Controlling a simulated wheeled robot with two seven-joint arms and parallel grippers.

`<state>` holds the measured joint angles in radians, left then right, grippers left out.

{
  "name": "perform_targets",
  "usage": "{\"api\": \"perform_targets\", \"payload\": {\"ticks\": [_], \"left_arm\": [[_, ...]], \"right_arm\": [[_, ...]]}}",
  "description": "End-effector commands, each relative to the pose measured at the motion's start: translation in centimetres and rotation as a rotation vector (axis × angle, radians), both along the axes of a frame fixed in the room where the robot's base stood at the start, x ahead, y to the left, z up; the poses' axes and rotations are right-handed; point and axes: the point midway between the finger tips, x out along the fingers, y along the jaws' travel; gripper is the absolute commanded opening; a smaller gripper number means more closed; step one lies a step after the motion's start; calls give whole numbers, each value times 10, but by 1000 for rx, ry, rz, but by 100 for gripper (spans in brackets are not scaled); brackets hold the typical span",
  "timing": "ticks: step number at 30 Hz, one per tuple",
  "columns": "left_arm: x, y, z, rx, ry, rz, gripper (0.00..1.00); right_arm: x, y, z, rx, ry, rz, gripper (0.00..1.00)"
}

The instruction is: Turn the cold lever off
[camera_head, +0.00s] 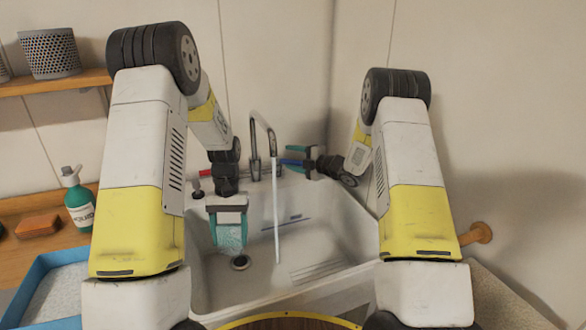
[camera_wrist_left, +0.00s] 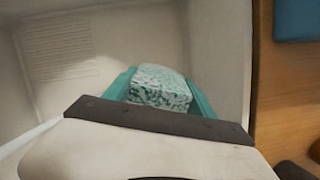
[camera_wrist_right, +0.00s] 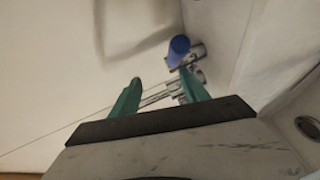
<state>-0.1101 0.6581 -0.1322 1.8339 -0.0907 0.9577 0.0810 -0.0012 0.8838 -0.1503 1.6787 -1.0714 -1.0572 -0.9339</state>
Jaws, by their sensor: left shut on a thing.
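The cold lever is blue (camera_head: 292,162) and sticks out to the right of the faucet (camera_head: 254,150). Water (camera_head: 276,215) runs from the spout into the sink. A red lever (camera_head: 206,172) is on the left. My right gripper (camera_head: 304,161) is at the blue lever, fingers apart. In the right wrist view the blue lever (camera_wrist_right: 179,48) appears just beyond the right-hand finger of the gripper (camera_wrist_right: 160,85); I cannot tell if they touch. My left gripper (camera_head: 230,232) is shut on a speckled green-white sponge (camera_wrist_left: 160,88), held over the sink's left part.
The white sink (camera_head: 320,240) with a drain (camera_head: 240,262) is below both arms. A soap bottle (camera_head: 77,200), an orange-brown bar (camera_head: 38,226) and a blue tray (camera_head: 30,285) are on the left. Walls stand close behind and right of the faucet.

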Motion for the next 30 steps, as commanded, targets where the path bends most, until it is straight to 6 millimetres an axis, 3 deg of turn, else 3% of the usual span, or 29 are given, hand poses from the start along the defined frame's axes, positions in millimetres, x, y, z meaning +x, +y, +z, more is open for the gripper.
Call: {"api": "perform_targets", "payload": {"ticks": [6, 12, 24, 30], "left_arm": [[0, 0, 0, 0, 0, 0, 31], [0, 0, 0, 0, 0, 0, 31], [0, 0, 0, 0, 0, 0, 31], [0, 0, 0, 0, 0, 0, 31]], "right_arm": [[-48, 0, 7, 0, -1, -4, 41], [-76, 1, 8, -1, 0, -3, 41], [-85, 2, 8, -3, 1, -2, 41], [-84, 1, 10, -4, 6, -9, 2]]}}
